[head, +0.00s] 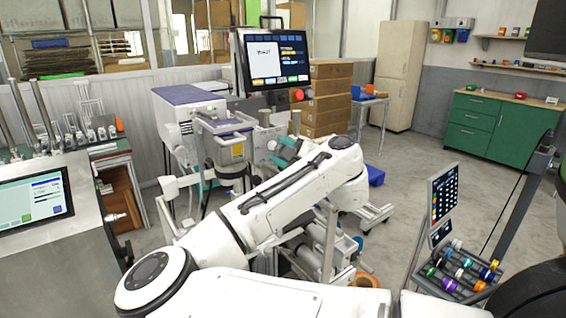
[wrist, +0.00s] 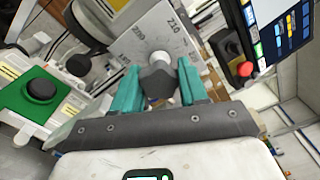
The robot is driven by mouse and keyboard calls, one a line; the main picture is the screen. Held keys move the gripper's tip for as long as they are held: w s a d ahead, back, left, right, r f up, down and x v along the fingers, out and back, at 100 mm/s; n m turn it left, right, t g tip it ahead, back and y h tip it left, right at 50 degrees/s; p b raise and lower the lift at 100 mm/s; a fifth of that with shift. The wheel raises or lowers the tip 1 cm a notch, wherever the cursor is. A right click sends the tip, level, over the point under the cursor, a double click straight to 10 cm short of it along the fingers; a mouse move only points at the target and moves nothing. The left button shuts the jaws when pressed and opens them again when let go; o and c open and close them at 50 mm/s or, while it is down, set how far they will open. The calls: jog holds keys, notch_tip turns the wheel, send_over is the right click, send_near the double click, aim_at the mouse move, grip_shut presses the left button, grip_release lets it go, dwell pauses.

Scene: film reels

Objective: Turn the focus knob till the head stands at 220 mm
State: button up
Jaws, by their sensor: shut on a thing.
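A dark lobed knob (wrist: 157,82) sits between the two teal fingers of my gripper (wrist: 158,72) in the wrist view. My gripper is shut on it. A light shaft end shows just beyond the knob. Behind it is a pale plate (wrist: 140,42) with dark printed numbers, seen turned and partly hidden; one looks like 210, and I cannot make out a pointer reading.
A screen (head: 275,58) with a red button (head: 298,95) stands above the machine. In the wrist view a green panel with a black knob (wrist: 40,89) is at left. A reel rack (head: 460,268) stands at lower right. Open floor lies before the green cabinet (head: 498,128).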

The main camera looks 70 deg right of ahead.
jog(key=n+b, duration=0.2)
jog(key=n, duration=0.2)
jog(key=shift+b, duration=0.35)
jog(key=n, duration=0.1)
jog(key=n+b, duration=0.1)
jog(key=n, duration=0.2)
jog(key=shift+r+n+b, duration=0.25)
jog(key=shift+n+b, duration=0.05)
jog(key=shift+b, duration=0.05)
jog(key=n, duration=0.3)
jog(key=shift+r, duration=0.25)
jog(key=shift+o, duration=0.4)
jog(key=n+p, duration=0.1)
jog(key=n, duration=0.3)
jog(key=shift+r, duration=0.15)
jog(key=shift+n, duration=0.4)
jog(key=shift+c, duration=0.2)
jog(key=shift+d+n, duration=0.15)
jog(key=shift+n, duration=0.15)
grip_shut()
grip_release()
jog(key=shift+w+a+f, duration=0.1)
jog(key=shift+a+f, duration=0.1)
jog(key=shift+a, duration=0.15)
jog(key=o, duration=1)
jog(key=shift+d+f, duration=0.15)
jog(key=shift+f, duration=0.15)
